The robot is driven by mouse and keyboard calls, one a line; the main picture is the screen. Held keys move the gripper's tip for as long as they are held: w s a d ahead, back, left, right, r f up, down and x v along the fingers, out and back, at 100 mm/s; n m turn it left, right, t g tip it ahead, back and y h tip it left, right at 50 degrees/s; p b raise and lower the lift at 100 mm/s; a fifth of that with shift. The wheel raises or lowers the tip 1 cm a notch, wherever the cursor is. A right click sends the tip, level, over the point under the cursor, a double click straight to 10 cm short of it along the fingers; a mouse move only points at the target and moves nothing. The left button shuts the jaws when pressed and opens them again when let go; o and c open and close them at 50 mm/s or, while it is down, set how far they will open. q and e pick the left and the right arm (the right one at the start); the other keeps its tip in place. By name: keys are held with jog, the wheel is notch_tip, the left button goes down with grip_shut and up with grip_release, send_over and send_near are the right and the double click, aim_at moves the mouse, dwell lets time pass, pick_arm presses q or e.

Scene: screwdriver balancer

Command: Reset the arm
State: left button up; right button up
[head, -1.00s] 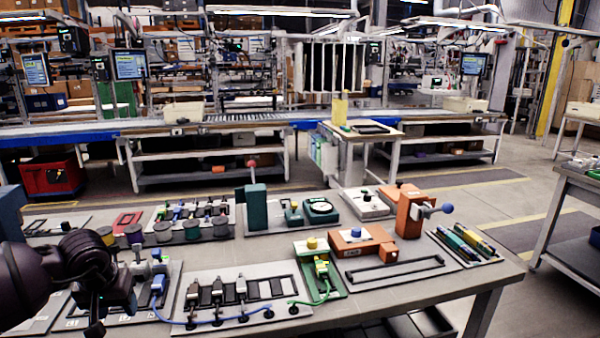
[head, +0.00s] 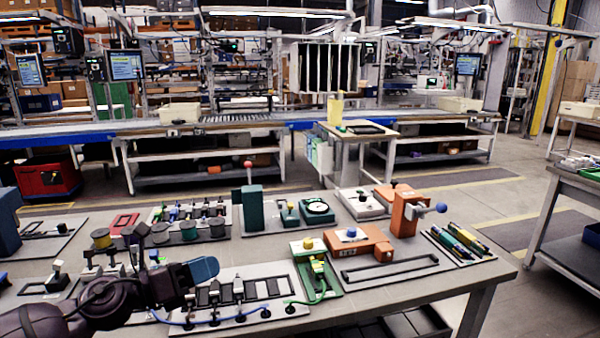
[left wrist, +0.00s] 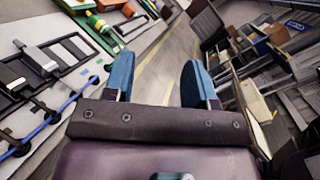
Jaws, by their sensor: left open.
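My left gripper (head: 200,270) reaches in from the lower left of the head view. Its blue fingertips point right, in front of the grey slotted board (head: 262,283). In the left wrist view, its two blue fingers (left wrist: 158,82) stand wide apart with nothing between them. Whether the gripper touches the board cannot be told from the head view. My right gripper is not in view.
The workbench carries a green fixture (head: 318,270), an orange fixture (head: 365,243), a teal post (head: 252,208) and a pen tray (head: 460,246). Blue cable (left wrist: 50,128) runs along the slotted board's edge.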

pick_arm(q)
jog(key=s+a+f+n+t+y, duration=0.25)
jog(key=f+n, duration=0.25)
jog(key=n, duration=0.5)
jog(key=s+a+f+n+t+y+p, duration=0.15)
jog(key=f+n+y, duration=0.25)
jog(key=n, duration=0.5)
jog(key=s+a+f+n+t+y, duration=0.25)
jog(key=f+n+y, duration=0.2)
jog(key=n, duration=0.55)
jog(key=s+a+f+n+g+y, duration=0.1)
jog(key=s+f+n+g, duration=0.1)
jog(key=s+f, duration=0.3)
jog(key=s+a+f+n+g+y, duration=0.1)
jog(key=s+f+n, duration=0.4)
jog(key=s, duration=0.5)
jog(key=s+a+f+n+g+y+p, duration=0.1)
jog(key=s+f+n+g+y, duration=0.1)
jog(key=s+f, duration=0.3)
jog(key=s+n, duration=0.1)
jog(key=s, duration=0.2)
jog(key=shift+s+f+g, duration=0.15)
jog(key=shift+s+g, duration=0.1)
jog(key=shift+g, duration=0.1)
